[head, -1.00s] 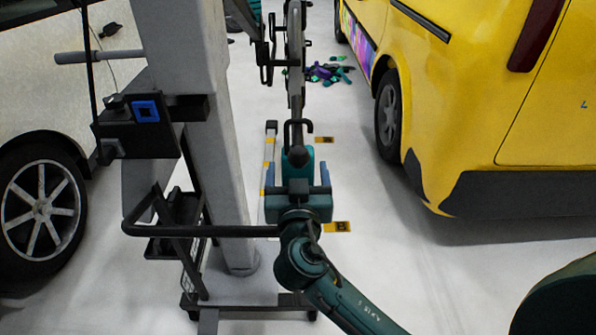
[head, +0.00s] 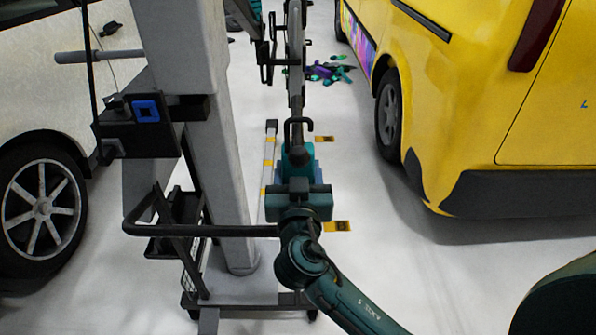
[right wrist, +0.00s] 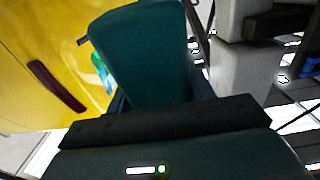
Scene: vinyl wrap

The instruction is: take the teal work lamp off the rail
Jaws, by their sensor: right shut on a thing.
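The teal work lamp (head: 296,158) is upright in the middle of the head view, below a black hook (head: 299,124) at the end of the grey rail (head: 296,70). I cannot tell whether the hook still bears on the rail. My right gripper (head: 301,172) comes from the near side, its fingers against the lamp's two sides, shut on it. In the right wrist view the lamp's teal body (right wrist: 142,55) stands between the fingers and fills the upper middle. The lamp's lower part is hidden behind my gripper in the head view. My left gripper is not in view.
A grey pillar (head: 200,90) and a black trolley (head: 180,232) stand close on the left. A yellow van (head: 475,110) is on the right, a white car (head: 45,120) at far left. Small items (head: 328,72) lie on the floor beyond. Floor between pillar and van is mostly clear.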

